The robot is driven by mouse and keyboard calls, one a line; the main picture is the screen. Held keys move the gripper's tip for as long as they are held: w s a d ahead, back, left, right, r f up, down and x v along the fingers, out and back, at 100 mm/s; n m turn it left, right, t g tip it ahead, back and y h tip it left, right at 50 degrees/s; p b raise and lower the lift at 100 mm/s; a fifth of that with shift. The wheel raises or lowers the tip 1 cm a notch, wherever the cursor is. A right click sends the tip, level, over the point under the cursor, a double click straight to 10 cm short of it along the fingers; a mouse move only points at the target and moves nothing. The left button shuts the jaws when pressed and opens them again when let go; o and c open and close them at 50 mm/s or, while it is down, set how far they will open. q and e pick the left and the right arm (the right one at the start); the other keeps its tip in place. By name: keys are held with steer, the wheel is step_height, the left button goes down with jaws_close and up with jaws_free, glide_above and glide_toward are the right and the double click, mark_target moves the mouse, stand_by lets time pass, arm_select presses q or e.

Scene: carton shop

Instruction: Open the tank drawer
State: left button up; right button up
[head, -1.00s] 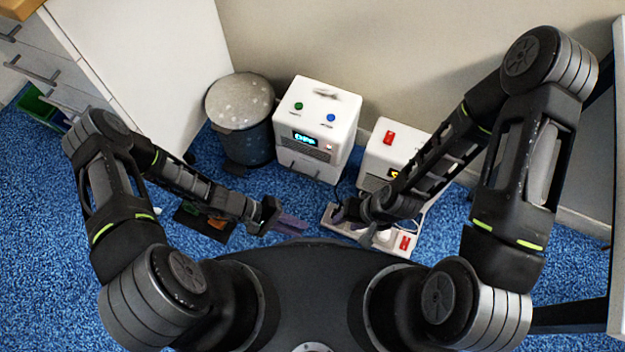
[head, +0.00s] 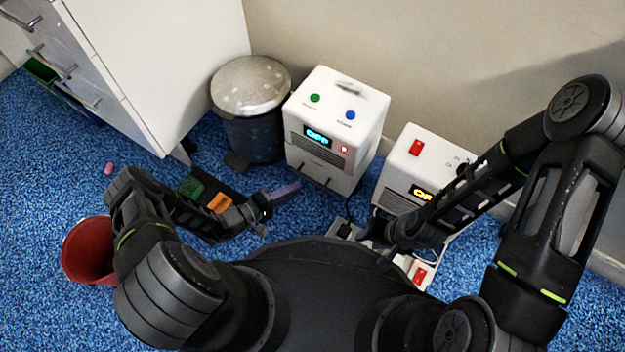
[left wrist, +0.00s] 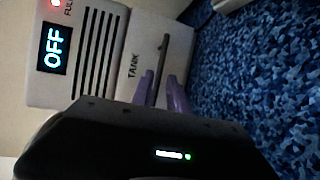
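The white appliance (head: 352,140) has a blue OFF display, a green and a blue button on top, and a small red light. Its tank drawer (head: 322,172) is at the bottom front and looks shut; in the left wrist view the drawer (left wrist: 150,42) is marked TANK and has a dark bar handle (left wrist: 162,58). My left gripper (head: 290,191) is just in front of the drawer, in the air.
A second white appliance (head: 428,150) with a red switch stands to the right, near a white power strip (head: 421,272). A grey bin (head: 252,130) stands left of the first appliance. A red bucket (head: 87,250) and a dark tray (head: 190,203) are on the blue carpet.

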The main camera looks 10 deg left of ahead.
mark_target(312, 180)
arm_select(q)
steer(key=b+x, duration=0.1)
steer(key=x, duration=0.2)
steer(key=b+x, duration=0.1)
steer(key=x, duration=0.2)
steer(key=shift+w+d+f, duration=0.15)
steer(key=shift+d+f, duration=0.1)
steer(key=shift+d, duration=0.05)
steer(key=shift+w+d+b, duration=0.3)
steer(key=shift+w, duration=0.05)
jaws_close()
steer(key=shift+r, duration=0.1)
stand_by(0.8)
